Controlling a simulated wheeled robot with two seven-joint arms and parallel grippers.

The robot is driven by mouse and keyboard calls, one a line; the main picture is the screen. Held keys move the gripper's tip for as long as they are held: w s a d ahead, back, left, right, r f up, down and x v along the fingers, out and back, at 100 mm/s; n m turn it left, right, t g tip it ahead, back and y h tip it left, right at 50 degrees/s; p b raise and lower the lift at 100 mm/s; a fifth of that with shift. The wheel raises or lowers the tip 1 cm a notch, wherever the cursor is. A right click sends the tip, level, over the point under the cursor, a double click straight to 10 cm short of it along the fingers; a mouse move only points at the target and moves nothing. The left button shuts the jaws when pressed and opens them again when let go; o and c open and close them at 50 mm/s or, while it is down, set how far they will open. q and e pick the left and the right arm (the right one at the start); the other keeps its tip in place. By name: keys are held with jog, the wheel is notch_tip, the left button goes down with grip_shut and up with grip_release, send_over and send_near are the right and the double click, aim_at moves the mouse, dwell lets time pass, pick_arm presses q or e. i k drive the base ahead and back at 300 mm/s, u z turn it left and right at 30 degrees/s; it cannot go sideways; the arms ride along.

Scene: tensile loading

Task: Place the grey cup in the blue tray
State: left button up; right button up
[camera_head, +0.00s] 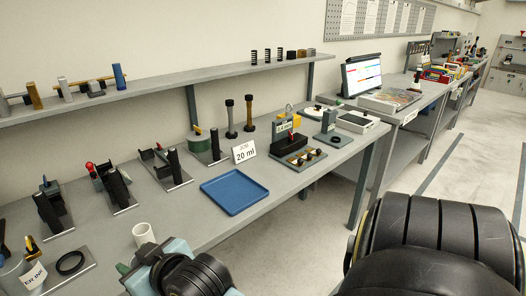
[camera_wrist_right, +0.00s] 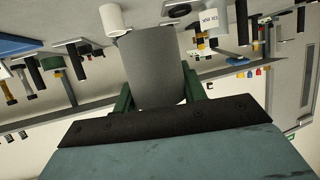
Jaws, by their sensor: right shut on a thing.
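The grey cup (camera_wrist_right: 152,62) is between the green fingers of my right gripper (camera_wrist_right: 157,92) in the right wrist view, and the gripper is shut on it. In the head view, my right gripper (camera_head: 124,268) is at the bottom, left of centre, mostly covered by its own wrist; the grey cup is hidden there. The blue tray (camera_head: 235,191) lies flat and empty on the bench, up and right of the gripper. The tray also shows at the left edge of the right wrist view (camera_wrist_right: 15,45). My left gripper is not in view.
A white cup (camera_head: 143,234) stands close to my right gripper. A labelled container (camera_head: 30,276) and a black ring (camera_head: 70,262) are at the lower left.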

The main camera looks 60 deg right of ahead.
aim_at(239, 195)
jog(key=u, duration=0.15)
jog(key=k, duration=0.35)
jog(key=z, duration=1.2)
jog(key=i, duration=1.1)
jog(key=u, duration=0.35)
